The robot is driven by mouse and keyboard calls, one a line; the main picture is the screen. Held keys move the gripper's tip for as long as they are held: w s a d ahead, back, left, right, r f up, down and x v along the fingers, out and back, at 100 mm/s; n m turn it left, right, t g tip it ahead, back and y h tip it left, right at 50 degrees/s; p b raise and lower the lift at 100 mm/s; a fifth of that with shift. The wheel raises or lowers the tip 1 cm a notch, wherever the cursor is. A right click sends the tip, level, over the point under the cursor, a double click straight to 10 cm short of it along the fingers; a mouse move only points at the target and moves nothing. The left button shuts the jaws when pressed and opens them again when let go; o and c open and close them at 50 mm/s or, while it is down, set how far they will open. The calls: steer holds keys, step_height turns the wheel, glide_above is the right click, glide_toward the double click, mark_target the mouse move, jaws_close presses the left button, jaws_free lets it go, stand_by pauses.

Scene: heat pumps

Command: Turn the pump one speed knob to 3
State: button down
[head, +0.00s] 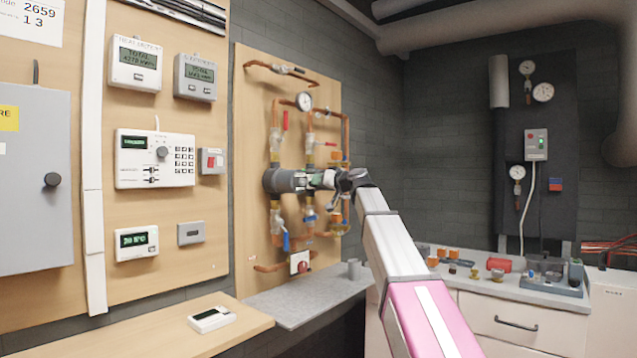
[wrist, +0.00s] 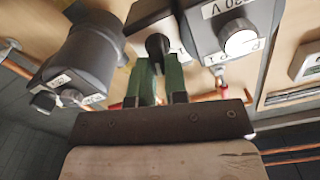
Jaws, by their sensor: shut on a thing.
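In the wrist view my gripper (wrist: 158,64) has its two green fingers on either side of a black knob (wrist: 157,43). The knob sits on a pale housing, and the fingers are shut on it. Its pointer and scale are hidden, so its setting cannot be read. In the head view my gripper (head: 328,180) reaches the pipe board beside a dark grey round pump body (head: 281,180). The arm and gripper cover the knob there. I cannot read which pump number the knob belongs to.
Copper pipes, valves and a gauge (head: 304,101) surround the gripper. A grey shelf (head: 300,296) lies below.

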steer(key=m, duration=0.5)
steer(key=shift+w+d+f+m, duration=0.15)
steer(key=shift+w+f+m, duration=0.05)
steer(key=shift+m, duration=0.2)
stand_by(0.4)
steer(key=c, duration=1.1)
jaws_free()
steer(key=shift+c, duration=0.2)
steer(key=v, duration=1)
steer(key=shift+s+d, duration=0.25)
steer(key=shift+d, duration=0.05)
